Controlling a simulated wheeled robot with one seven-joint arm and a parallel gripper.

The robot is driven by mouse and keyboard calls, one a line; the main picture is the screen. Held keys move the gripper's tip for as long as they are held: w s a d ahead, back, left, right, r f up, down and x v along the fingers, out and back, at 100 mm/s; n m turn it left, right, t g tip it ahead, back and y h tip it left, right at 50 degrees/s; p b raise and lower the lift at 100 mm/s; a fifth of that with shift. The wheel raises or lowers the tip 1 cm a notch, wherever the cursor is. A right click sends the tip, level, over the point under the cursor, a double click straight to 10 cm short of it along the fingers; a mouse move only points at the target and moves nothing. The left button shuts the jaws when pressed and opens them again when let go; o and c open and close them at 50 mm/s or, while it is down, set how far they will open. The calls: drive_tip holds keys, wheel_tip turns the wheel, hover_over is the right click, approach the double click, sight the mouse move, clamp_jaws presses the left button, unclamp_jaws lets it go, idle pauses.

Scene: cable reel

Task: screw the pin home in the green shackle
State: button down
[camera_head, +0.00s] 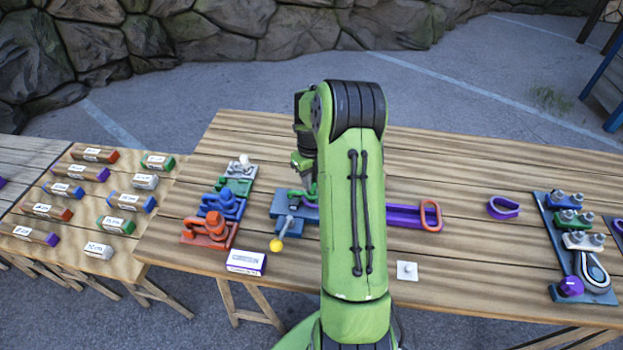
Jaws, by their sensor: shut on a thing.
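The green shackle (304,196) sits at a blue clamp fixture (284,207) on the middle table, just left of my arm. My gripper (303,177) is right above the shackle, pointing down, and partly hidden by my own arm. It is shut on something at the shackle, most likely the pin. The pin is too small and too covered to make out, so I cannot tell how deep it sits. The fixture has a lever with a yellow knob (276,245) pointing toward the front edge.
A rack (190,236) with white, green, blue and orange sections stands left. A purple bar (400,214) with an orange link (431,215) lies right of my arm. A purple shackle (503,208) and a blue board (590,290) are farther right. Labelled blocks fill the left table.

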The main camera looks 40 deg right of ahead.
drive_tip(key=shift+f+b, duration=0.45)
drive_tip(key=shift+f, duration=0.05)
drive_tip(key=c, duration=1.7)
unclamp_jaws()
clamp_jaws()
drive_tip(key=m, duration=0.9)
drive_tip(key=shift+m, duration=0.3)
drive_tip(key=o, duration=0.7)
unclamp_jaws()
drive_tip(key=shift+c, duration=0.2)
